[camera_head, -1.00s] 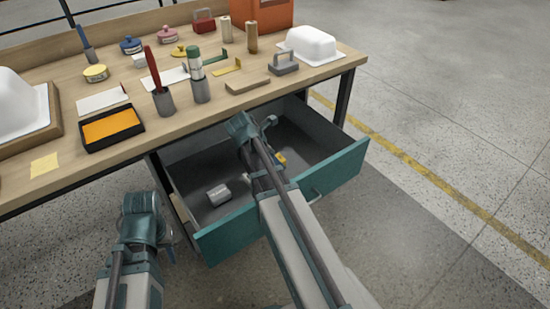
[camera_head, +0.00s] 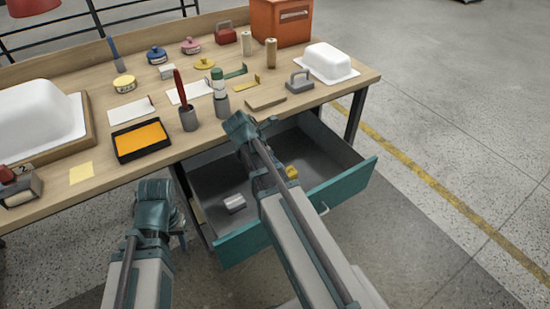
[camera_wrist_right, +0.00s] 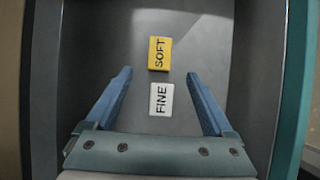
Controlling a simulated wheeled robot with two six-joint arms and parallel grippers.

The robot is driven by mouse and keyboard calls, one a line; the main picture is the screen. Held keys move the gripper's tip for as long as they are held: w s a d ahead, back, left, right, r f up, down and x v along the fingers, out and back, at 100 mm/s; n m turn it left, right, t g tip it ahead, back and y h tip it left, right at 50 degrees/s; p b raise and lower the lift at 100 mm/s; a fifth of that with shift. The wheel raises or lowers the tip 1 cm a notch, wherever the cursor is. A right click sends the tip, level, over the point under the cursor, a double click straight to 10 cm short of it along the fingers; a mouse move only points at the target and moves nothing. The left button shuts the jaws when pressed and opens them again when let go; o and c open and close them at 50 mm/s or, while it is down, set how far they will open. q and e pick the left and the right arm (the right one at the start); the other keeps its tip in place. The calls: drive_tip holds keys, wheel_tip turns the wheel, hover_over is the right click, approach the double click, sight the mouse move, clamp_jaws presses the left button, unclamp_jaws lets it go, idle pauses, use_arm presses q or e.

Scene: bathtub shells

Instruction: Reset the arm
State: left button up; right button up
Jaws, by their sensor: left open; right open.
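My left gripper (camera_head: 178,222) hangs low at the left of the open drawer, in front of the table, mostly hidden by its wrist. It is empty as far as I can see. My right arm reaches over the open drawer (camera_head: 345,185); its gripper is mostly hidden behind the wrist in the head view. In the right wrist view my right gripper (camera_wrist_right: 158,76) is open, with nothing between its fingers but the drawer below.
A grey-white block (camera_head: 235,203) lies at the drawer's left. The wooden table (camera_head: 100,180) holds a black tray with an orange pad (camera_head: 141,141), cups with tools, several coloured pots and white tub shells (camera_head: 328,60). Floor to the right is clear.

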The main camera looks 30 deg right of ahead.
idle(0.3)
drive_tip(key=s+a+r+m+y+p, duration=0.2)
drive_tip(key=s+a+r+m+p, duration=0.5)
drive_tip(key=a+r+p, duration=0.2)
drive_tip(key=s+a+r+m+y+p, duration=0.2)
drive_tip(key=s+a+r+m+p, duration=0.4)
drive_tip(key=a+p, duration=0.7)
wheel_tip(320, 180, up, 4)
drive_tip(key=a+m, duration=0.2)
drive_tip(key=a, duration=0.1)
drive_tip(key=shift+s+r+g+y, duration=0.15)
drive_tip(key=shift+s+g+y, duration=0.15)
drive_tip(key=shift+s+y, duration=0.1)
